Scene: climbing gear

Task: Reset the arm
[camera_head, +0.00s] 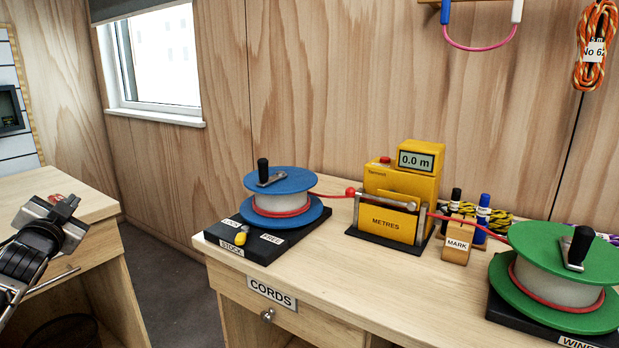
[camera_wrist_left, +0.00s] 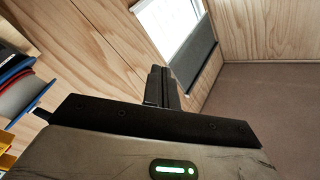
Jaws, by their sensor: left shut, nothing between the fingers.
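My left gripper (camera_head: 66,207) is at the left of the head view, raised in front of the side table and well apart from the cord bench. In the left wrist view its fingers (camera_wrist_left: 161,86) are together with nothing between them. My right gripper is not in either view.
The cord bench (camera_head: 232,283) carries a blue spool (camera_head: 275,181), a yellow metre counter (camera_head: 400,190) reading 0.0 m and a green spool (camera_head: 575,250). A red cord runs between them. The side table (camera_head: 95,198) stands left. Floor (camera_head: 190,300) shows between the two.

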